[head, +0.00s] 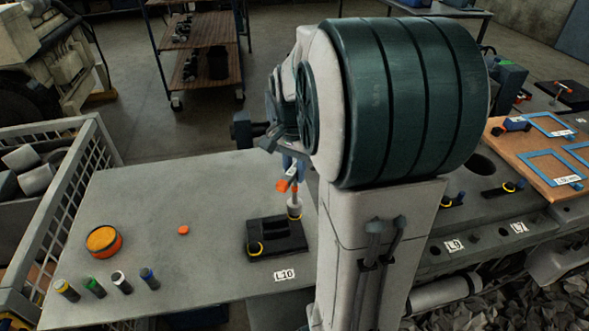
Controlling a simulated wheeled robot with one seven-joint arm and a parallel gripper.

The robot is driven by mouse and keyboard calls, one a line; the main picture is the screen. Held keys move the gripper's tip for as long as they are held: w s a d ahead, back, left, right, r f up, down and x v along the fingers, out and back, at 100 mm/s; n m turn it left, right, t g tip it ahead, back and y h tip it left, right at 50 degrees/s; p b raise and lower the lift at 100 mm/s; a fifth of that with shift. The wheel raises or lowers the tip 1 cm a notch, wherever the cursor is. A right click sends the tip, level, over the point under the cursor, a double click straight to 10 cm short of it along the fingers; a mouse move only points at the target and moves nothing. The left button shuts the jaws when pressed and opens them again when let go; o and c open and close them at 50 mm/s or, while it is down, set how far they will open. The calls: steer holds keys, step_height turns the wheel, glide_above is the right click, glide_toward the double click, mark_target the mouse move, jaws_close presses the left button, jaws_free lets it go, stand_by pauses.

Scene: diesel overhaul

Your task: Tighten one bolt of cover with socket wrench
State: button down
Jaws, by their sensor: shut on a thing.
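A black cover (282,239) lies on the grey surface just behind the label L10. A bolt with a yellow ring (255,249) shows at its front left. The socket wrench (294,192), with orange parts and a pale socket at its lower end, stands roughly upright over the cover's back right corner. A yellow ring shows at the socket's foot, and the bolt there is mostly hidden. My gripper (291,161) is shut on the wrench's upper part, above the cover. The fingers are small and partly hidden, so the exact grip is unclear.
An orange round tin (103,241), a small orange disc (183,230) and several colour-topped cylinders (122,283) stand on the left. A mesh crate (72,190) borders the surface. Blue gaskets (548,167) lie on a brown board at right.

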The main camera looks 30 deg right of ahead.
steer(key=n, duration=0.4)
steer(key=shift+n+b, duration=0.45)
steer(key=shift+n, duration=1.65)
